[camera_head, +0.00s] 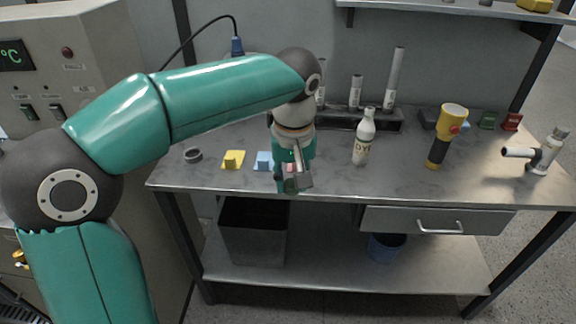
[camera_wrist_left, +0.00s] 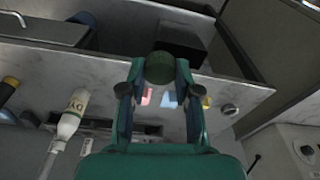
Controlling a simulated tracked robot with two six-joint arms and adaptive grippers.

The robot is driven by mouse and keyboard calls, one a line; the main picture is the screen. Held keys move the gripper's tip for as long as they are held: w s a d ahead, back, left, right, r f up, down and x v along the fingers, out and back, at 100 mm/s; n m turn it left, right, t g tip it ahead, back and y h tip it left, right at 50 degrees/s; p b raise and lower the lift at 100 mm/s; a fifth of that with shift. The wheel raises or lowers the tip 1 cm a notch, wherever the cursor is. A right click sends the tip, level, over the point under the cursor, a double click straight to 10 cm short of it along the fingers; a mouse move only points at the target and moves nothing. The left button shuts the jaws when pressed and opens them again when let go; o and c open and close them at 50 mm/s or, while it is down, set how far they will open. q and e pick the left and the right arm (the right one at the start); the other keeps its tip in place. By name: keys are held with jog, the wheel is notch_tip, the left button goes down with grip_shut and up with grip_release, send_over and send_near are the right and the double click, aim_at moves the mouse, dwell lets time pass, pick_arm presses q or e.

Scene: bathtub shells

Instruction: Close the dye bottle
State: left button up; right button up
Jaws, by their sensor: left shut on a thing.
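The white dye bottle (camera_head: 363,145), with a label reading DYE, stands upright on the metal bench (camera_head: 330,183). Its narrow top is too small to tell whether anything closes it. It also shows at the left of the left wrist view (camera_wrist_left: 72,115). My left gripper (camera_head: 292,183) hangs over the front of the bench, left of the bottle and apart from it. It is shut on a dark green round piece, which looks like a cap and shows between the fingertips in the left wrist view (camera_wrist_left: 159,68). My right gripper is not in view.
Yellow (camera_head: 233,160) and blue (camera_head: 264,161) blocks and a grey ring (camera_head: 193,155) lie left of the gripper. A dark rack (camera_head: 384,124) with white tubes stands behind the bottle. A yellow flashlight (camera_head: 447,135) stands to its right. The bench front between gripper and flashlight is mostly clear.

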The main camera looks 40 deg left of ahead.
pick_arm(q)
jog(key=w+d+f+m, duration=0.1)
jog(key=d+f+m, duration=0.1)
jog(key=f, duration=0.6)
jog(key=w+d+f+m, duration=0.2)
jog(key=d+f+m, duration=0.1)
jog(key=f, duration=0.6)
jog(key=w+d+f+m+h, duration=0.1)
jog(key=d+f+m, duration=0.1)
jog(key=f, duration=0.7)
jog(key=shift+w+d+m, duration=0.3)
jog(key=shift+d+m, duration=0.1)
jog(key=shift+m, duration=0.3)
